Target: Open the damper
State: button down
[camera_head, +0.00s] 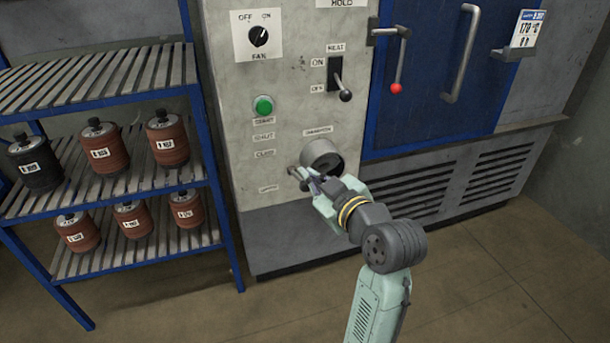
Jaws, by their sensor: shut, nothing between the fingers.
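The damper (319,153) is a round grey fitting low on the front of the grey cabinet panel, under a small label too blurred to read surely. Its lower part is hidden behind my arm and gripper. My gripper (299,176) is shut and empty, at the lower left of the damper. I cannot tell whether it touches the damper or any lever on it.
Above are a green button (263,105), a heat lever (340,82) and a fan knob (259,37). A blue door (432,75) with a red-tipped latch (397,70) is to the right. A blue shelf rack (222,190) with several reddish-brown rolls stands left. Floor at right is clear.

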jog(key=p, duration=0.2)
send_over(303, 187)
jog(key=w+a, duration=0.1)
jog(key=a, duration=0.2)
jog(key=f, duration=0.2)
jog(key=shift+s+d+f, duration=0.2)
jog(key=shift+d+f, duration=0.4)
jog(key=shift+d, duration=0.05)
jog(key=shift+s+d+f, duration=0.15)
jog(key=shift+d+f, duration=0.4)
jog(key=shift+d, duration=0.05)
jog(key=shift+d+f, duration=0.15)
jog(key=shift+f, duration=0.1)
jog(key=shift+s+f, duration=0.1)
jog(key=shift+f, duration=0.05)
jog(key=shift+s+d+f+b, duration=0.15)
jog(key=shift+f+b, duration=0.2)
jog(key=shift+b, duration=0.5)
jog(key=shift+t+b, duration=0.3)
